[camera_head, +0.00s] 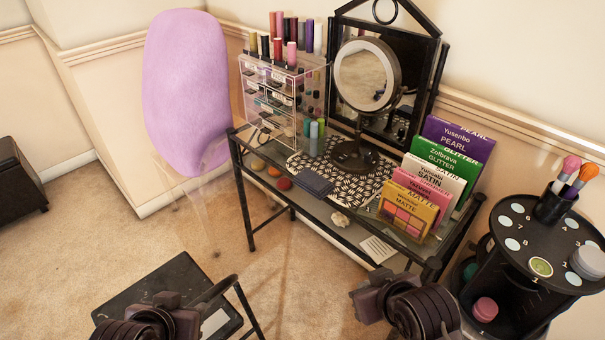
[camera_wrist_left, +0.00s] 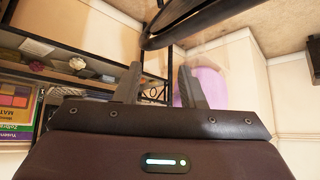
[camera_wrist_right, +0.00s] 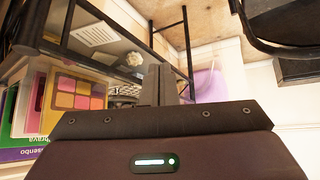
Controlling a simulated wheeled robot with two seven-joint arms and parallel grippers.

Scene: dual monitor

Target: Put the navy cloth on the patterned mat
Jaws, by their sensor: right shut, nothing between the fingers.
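The navy cloth (camera_head: 316,183) lies folded flat on the glass-topped table, at the front left edge of the patterned mat. It seems to overlap the mat; the exact overlap is hard to tell. The black-and-white patterned mat (camera_head: 375,186) lies under the round mirror's base. My left gripper (camera_head: 166,300) is low at the front left, away from the table; its fingers stand apart and empty in the left wrist view (camera_wrist_left: 160,85). My right gripper (camera_head: 376,283) is in front of the table's right end, apart from the cloth. Its fingers are together and empty in the right wrist view (camera_wrist_right: 159,85).
A round mirror (camera_head: 364,75) stands on the mat. A clear cosmetics organizer (camera_head: 272,95) is at left, and colored palettes (camera_head: 418,190) stand at right. A white flower-like object (camera_head: 340,219) and a paper card (camera_head: 378,249) are near the front edge. A black round organizer (camera_head: 520,260) stands far right.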

